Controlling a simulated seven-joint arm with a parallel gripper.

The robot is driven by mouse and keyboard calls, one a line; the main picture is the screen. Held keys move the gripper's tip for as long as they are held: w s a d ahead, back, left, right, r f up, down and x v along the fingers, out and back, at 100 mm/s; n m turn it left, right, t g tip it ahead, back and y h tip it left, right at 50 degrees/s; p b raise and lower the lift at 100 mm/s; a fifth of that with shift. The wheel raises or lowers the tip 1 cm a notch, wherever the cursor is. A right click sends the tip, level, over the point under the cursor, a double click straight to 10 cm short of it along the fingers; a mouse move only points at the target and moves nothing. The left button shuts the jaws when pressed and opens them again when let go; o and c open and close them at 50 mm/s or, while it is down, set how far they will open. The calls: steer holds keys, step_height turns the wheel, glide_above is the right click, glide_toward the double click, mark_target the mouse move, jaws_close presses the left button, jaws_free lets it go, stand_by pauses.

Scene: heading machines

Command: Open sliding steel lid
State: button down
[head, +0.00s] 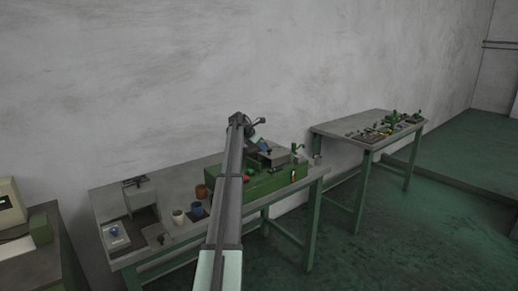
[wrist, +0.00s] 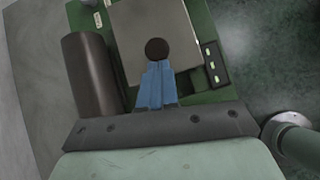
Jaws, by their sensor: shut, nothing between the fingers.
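The steel lid (wrist: 140,25) is a flat grey plate on the green machine, filling the upper middle of the wrist view. A dark round knob (wrist: 157,49) stands on it. My gripper (wrist: 158,66) has its blue fingers together, with the tips right at the knob's near side; I cannot tell whether they touch it. Nothing shows between the fingers. In the head view my gripper (head: 264,147) is over the green machine (head: 262,182) on the bench, and the lid there is small and partly hidden by my arm.
A dark cylinder (wrist: 92,75) lies left of the lid, and a dark panel with light squares (wrist: 214,63) is on its right. Cups (head: 178,217) and a steel stand (head: 140,194) are on the bench's left part. A second bench (head: 350,126) stands to the right.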

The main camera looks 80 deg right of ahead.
mark_target(274, 154)
steer(key=shift+d, duration=0.1)
steer(key=s+d, duration=0.4)
steer(key=shift+s+d, duration=0.1)
steer(key=shift+s, duration=0.05)
stand_by(0.4)
